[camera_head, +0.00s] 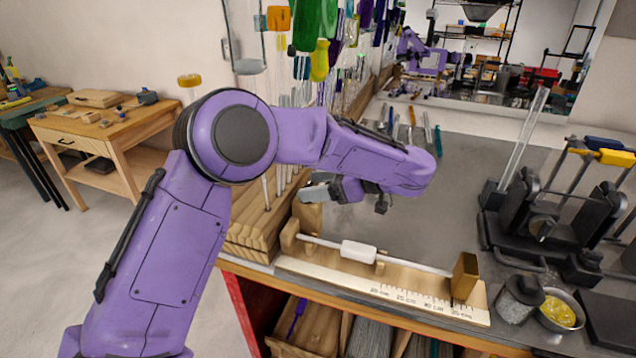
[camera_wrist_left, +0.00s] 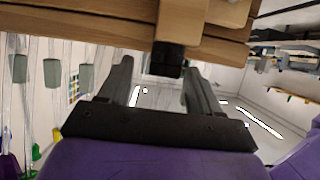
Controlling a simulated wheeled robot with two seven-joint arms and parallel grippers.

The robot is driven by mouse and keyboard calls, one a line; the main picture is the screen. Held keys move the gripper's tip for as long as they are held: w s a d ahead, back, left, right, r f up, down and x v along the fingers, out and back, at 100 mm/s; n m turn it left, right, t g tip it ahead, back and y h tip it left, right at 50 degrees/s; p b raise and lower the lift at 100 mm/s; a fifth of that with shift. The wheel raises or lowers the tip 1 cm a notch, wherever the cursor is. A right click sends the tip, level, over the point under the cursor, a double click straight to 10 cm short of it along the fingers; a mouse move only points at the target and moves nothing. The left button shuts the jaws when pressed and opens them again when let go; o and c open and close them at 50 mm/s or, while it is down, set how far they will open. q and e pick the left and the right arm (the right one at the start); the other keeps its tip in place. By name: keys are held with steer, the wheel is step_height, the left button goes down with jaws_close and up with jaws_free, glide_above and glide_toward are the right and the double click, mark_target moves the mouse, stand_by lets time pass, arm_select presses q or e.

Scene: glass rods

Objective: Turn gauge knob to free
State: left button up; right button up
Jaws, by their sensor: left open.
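The gauge is a wooden board with a printed scale (camera_head: 400,297) on the bench's front edge. A glass rod with a white sleeve (camera_head: 358,252) lies along it, and a brass-coloured block (camera_head: 465,278) stands at its right end. My left gripper (camera_head: 320,190) is at the gauge's left end, close to a wooden block (camera_head: 308,217). In the left wrist view the open gripper (camera_wrist_left: 157,69) faces a dark knob (camera_wrist_left: 167,67) under a wooden block. The knob appears between the fingertips; contact cannot be told. The knob is hidden in the head view. My right gripper is out of view.
A black fixture with clamps (camera_head: 540,222) stands on the right of the bench. A small jar (camera_head: 518,300) and a bowl with yellow contents (camera_head: 560,312) sit near the gauge's right end. Tools hang behind my left arm. The grey bench top (camera_head: 450,205) is clear in the middle.

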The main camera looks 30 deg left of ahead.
arm_select(q)
steer(key=shift+s+r, duration=0.1)
steer(key=shift+s, duration=0.15)
steer(key=shift+c, duration=0.4)
steer(key=shift+s+r, duration=0.1)
steer(key=shift+s, duration=0.05)
steer(key=c, duration=1)
steer(key=shift+o, duration=0.2)
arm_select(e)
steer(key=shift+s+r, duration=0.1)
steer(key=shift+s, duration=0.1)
